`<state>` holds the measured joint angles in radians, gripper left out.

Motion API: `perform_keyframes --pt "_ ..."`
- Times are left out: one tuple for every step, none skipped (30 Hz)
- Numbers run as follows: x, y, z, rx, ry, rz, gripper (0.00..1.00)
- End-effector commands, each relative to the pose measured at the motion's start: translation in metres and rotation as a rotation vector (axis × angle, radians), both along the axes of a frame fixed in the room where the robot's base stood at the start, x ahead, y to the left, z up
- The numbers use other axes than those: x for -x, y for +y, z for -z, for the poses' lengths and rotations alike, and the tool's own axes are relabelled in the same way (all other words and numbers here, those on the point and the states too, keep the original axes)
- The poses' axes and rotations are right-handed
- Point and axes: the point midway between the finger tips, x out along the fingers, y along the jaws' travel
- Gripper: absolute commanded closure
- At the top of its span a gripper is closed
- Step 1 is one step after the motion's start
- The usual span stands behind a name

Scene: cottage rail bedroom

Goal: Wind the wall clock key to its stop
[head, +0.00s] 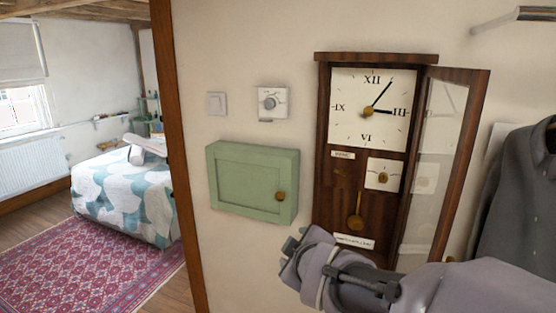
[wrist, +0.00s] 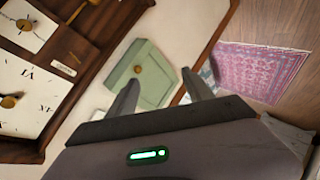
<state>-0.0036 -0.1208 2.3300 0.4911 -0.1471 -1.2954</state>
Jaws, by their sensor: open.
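The wall clock (head: 323,185) is a dark wooden case with a white Roman-numeral dial (head: 350,95) and a brass centre. Its glass door (head: 440,165) stands open to the right. Below the dial, a small white plate carries a brass key (head: 383,178); the plate and key also show at the wrist view's top left (wrist: 24,23). A brass pendulum (head: 355,222) hangs lower left of the key. My gripper (head: 290,250) is in front of the clock's lower left, below the key and apart from it. In the wrist view its fingers (wrist: 161,92) are spread and empty, pointing toward the green cabinet.
A green wall cabinet (head: 240,180) with a brass knob is left of the clock. A dial thermostat (head: 271,103) and a light switch (head: 216,103) are above it. A grey garment (head: 520,195) hangs at right. A doorway at left opens on a bed (head: 125,205) and red rug (head: 90,255).

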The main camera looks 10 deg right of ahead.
Motion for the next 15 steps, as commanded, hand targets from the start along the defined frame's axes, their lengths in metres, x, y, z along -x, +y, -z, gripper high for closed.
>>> perform_keyframes --pt "-0.02 -0.01 -0.015 0.137 -0.025 -0.025 0.4" --pt "-0.034 -0.018 -0.02 0.244 -0.043 -0.042 0.4" --pt "-0.051 -0.03 -0.027 0.403 -0.06 -0.061 0.4" --pt "-0.063 -0.04 -0.032 0.535 -0.067 -0.074 0.4" --pt "-0.075 -0.05 -0.037 0.678 -0.065 -0.083 0.4" --pt "-0.089 -0.064 -0.042 0.883 -0.048 -0.094 0.4" --pt "-0.098 -0.075 -0.045 1.04 -0.022 -0.101 0.4" --pt "-0.105 -0.085 -0.047 1.195 0.012 -0.107 0.4" --pt "-0.112 -0.096 -0.049 1.385 0.067 -0.115 0.4" --pt "-0.115 -0.102 -0.049 1.508 0.113 -0.121 0.4" --pt "-0.117 -0.107 -0.049 1.612 0.154 -0.127 0.4" --pt "-0.118 -0.112 -0.048 1.719 0.203 -0.134 0.4" --pt "-0.119 -0.114 -0.047 1.78 0.231 -0.137 0.4" --pt "-0.12 -0.116 -0.046 1.823 0.254 -0.14 0.4" --pt "-0.121 -0.119 -0.045 1.859 0.272 -0.142 0.4"
